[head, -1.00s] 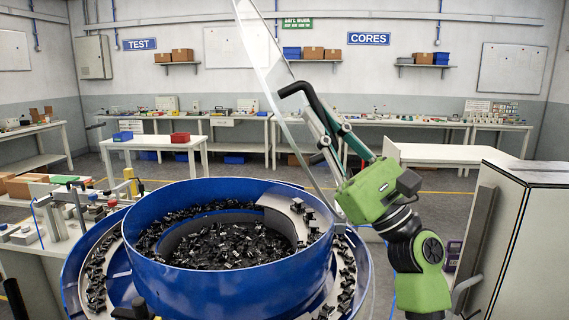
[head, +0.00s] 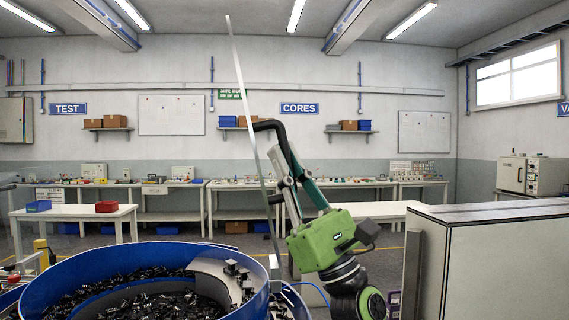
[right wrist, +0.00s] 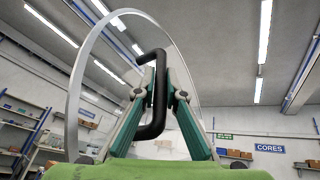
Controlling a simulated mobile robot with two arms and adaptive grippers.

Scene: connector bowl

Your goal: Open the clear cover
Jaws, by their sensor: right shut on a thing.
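The clear cover (head: 240,80) stands nearly upright and almost edge-on at the right side of the blue bowl (head: 120,262). In the right wrist view the cover (right wrist: 76,95) shows as a clear curved pane with a pale rim. Its black handle (head: 268,125) sticks out to the right, and it also shows in the right wrist view (right wrist: 158,64). My right gripper (head: 280,162) is shut on the handle, with its fingers (right wrist: 160,92) on both sides of the bar. My left gripper is not in view.
The bowl holds many small black parts, and its lower part is cut off by the picture edge. A grey cabinet (head: 490,262) stands close on the right. Work tables (head: 72,214) stand farther back, with open floor between.

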